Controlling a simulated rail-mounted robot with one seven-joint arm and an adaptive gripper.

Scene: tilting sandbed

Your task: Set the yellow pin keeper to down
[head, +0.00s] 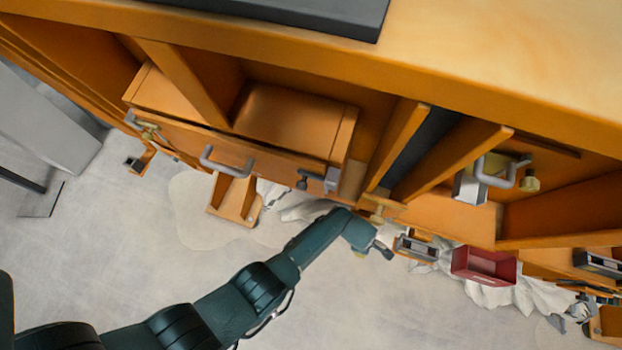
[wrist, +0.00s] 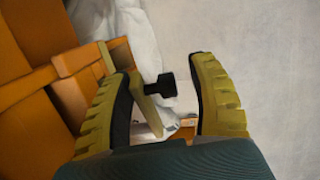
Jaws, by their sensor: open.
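My gripper (head: 374,250) hangs at the end of my dark green arm, just below a small yellowish fitting (head: 378,206) on the cabinet's lower edge. This fitting looks like the yellow pin keeper, but its shape is too small to read there. In the wrist view my gripper (wrist: 163,75) is open, its yellow, black-padded fingers spread wide. Between them shows a pale yellow bar (wrist: 150,112) with a black knob (wrist: 160,86) sticking out to the right. The knob is nearer the left finger. I cannot tell whether either finger touches it.
An orange cabinet (head: 470,85) fills the upper part, with a handled drawer (head: 232,148) at left. A red bin (head: 484,265), a small grey box (head: 415,248) and pale crumpled cloth (head: 530,292) lie right of my gripper. The grey floor (head: 130,240) at left is mostly clear.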

